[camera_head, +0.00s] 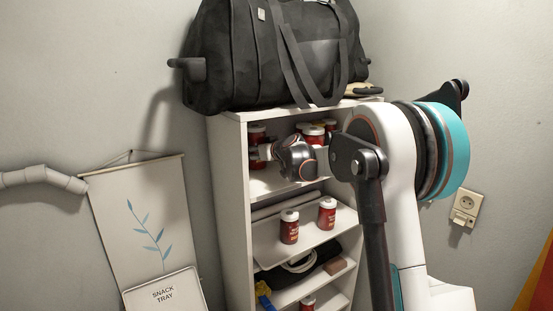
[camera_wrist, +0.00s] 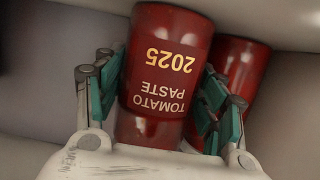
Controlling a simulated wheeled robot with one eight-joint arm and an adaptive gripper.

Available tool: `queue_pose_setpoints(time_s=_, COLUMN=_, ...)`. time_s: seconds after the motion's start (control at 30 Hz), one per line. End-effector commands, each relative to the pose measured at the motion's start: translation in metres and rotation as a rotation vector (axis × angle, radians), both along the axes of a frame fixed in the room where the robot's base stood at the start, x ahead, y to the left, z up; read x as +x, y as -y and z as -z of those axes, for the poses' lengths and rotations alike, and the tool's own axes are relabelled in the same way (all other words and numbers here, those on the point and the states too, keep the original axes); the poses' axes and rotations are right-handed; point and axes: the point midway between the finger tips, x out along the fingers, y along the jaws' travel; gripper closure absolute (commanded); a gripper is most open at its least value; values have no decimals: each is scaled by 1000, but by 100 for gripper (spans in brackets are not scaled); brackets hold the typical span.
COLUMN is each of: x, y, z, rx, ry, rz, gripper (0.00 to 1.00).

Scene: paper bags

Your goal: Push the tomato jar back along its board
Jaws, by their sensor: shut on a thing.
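A red tomato paste jar (camera_wrist: 170,45) stands between my fingers in the wrist view, its label "TOMATO PASTE 2025" upside down in that picture. A second red jar (camera_wrist: 238,65) stands close behind, to the right in the wrist view. My wrist hides part of the shelf.
More red jars (camera_head: 314,134) stand at the right of the top board. Two jars (camera_head: 289,227) stand on the board below, and dark items lie lower. A black bag (camera_head: 270,50) sits on the white shelf unit (camera_head: 229,190). Shelf side walls bound the space.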

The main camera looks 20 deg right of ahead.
Motion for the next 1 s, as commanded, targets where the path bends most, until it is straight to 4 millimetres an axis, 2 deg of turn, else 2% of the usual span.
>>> queue_pose_setpoints(time_s=0.77, x=3, y=-1, z=0, rx=0, ry=0, rz=0, gripper=57)
queue_pose_setpoints(time_s=0.8, x=3, y=-1, z=0, rx=0, ry=0, rz=0, gripper=33)
queue_pose_setpoints(time_s=1.0, x=3, y=-1, z=0, rx=0, ry=0, rz=0, gripper=33)
